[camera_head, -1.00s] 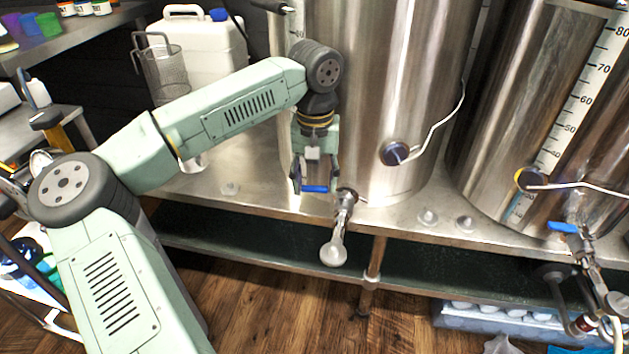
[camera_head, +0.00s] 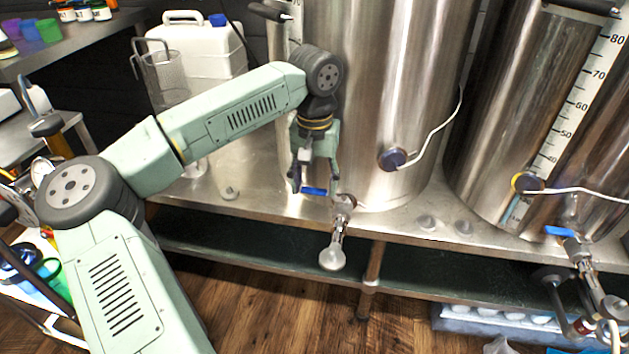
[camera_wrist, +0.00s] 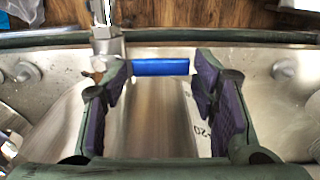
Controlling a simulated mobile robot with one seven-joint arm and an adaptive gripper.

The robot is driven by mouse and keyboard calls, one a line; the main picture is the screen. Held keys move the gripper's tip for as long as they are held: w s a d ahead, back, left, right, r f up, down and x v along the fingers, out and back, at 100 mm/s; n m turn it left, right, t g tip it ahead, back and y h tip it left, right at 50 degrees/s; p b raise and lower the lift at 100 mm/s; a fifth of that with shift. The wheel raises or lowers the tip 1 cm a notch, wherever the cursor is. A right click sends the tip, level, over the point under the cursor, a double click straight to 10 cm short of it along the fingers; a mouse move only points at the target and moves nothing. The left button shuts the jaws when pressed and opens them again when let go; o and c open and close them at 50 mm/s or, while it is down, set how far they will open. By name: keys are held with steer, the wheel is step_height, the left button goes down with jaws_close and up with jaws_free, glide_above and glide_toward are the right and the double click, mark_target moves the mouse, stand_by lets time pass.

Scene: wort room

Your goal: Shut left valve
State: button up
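The left valve (camera_head: 339,225) is a metal tap low on the front of the left steel kettle (camera_head: 375,110). Its blue lever handle (camera_head: 314,191) points left in the head view, across the pipe's line. My gripper (camera_head: 312,188) is just above the shelf, left of the valve body, with its fingertips at the lever. In the wrist view the blue lever (camera_wrist: 160,67) lies between the tips of my open fingers (camera_wrist: 162,88). The left finger is close to the valve body; I cannot tell if either finger touches the lever.
A second kettle (camera_head: 530,90) with its own blue-handled valve (camera_head: 560,231) stands at the right. A steel shelf (camera_head: 260,195) bears the kettles, with a white jerrycan (camera_head: 203,45) at the back left. Wooden floor (camera_head: 270,310) is clear in front.

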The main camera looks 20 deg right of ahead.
mark_target(316, 189)
steer(key=shift+o, duration=1.4)
step_height(316, 189, up, 12)
steer(key=shift+s, duration=0.1)
